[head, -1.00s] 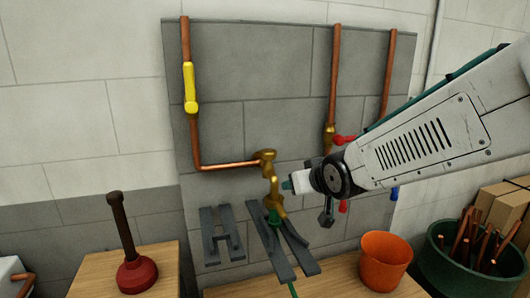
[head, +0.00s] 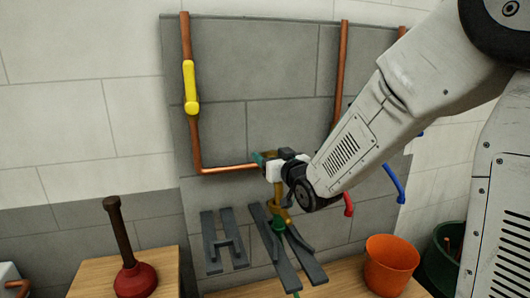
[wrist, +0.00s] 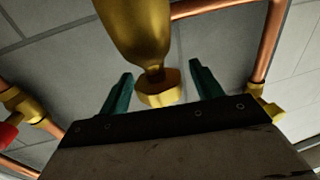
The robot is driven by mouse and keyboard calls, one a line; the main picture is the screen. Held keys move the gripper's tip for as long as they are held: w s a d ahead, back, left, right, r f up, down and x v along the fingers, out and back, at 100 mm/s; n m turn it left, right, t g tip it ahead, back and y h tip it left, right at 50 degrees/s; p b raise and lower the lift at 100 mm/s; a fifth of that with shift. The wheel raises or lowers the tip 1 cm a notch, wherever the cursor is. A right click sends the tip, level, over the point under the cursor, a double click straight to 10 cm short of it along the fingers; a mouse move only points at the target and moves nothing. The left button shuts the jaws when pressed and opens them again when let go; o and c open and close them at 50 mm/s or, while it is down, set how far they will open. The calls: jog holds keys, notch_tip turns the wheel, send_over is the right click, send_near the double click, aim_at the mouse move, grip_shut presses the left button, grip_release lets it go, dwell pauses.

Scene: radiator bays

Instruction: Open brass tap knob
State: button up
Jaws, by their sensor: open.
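The brass tap (head: 277,196) stands on the grey wall panel at the end of the copper pipe, its upper part mostly hidden behind my gripper in the head view. In the wrist view the rounded brass body (wrist: 137,28) narrows to a faceted brass knob (wrist: 158,90). My gripper (head: 262,159) is at the tap's upper part. In the wrist view the teal fingers of my gripper (wrist: 160,74) are open, one on each side of the knob, with gaps showing on both sides. I see no contact with it.
A yellow lever (head: 190,86) is on the left pipe. Red (head: 348,205) and blue (head: 393,180) levers are to the right. Dark grey brackets (head: 225,240) and a green hose piece lie below the tap. A plunger (head: 134,275) and an orange bucket (head: 388,265) stand on wooden tops.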

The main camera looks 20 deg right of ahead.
jog(key=shift+w+a, duration=0.15)
jog(key=shift+w, duration=0.65)
jog(key=c, duration=1)
jog(key=shift+y, duration=0.5)
jog(key=n+g+y, duration=0.2)
jog(key=n+y, duration=0.1)
jog(key=y, duration=0.2)
jog(key=shift+n, duration=0.4)
jog(key=n+g+y, duration=0.2)
jog(key=y, duration=0.1)
jog(key=shift+s+a+n+g, duration=0.2)
jog(key=shift+a+n+g, duration=0.1)
jog(key=shift+n, duration=0.1)
jog(key=n+g+y, duration=0.1)
jog(key=g+y, duration=0.1)
jog(key=n+g+y, duration=0.1)
jog(key=n+g, duration=0.1)
jog(key=shift+s+a+y, duration=0.2)
jog(key=shift+y, duration=0.2)
jog(key=shift+s+a+n+g+y, duration=0.15)
jog(key=shift+n+g+y, duration=0.35)
jog(key=shift+n+g, duration=0.7)
jog(key=shift+s+n+g+y, duration=0.15)
jog(key=shift+n+g+y, duration=0.5)
jog(key=shift+g, duration=0.85)
jog(key=shift+n, duration=0.25)
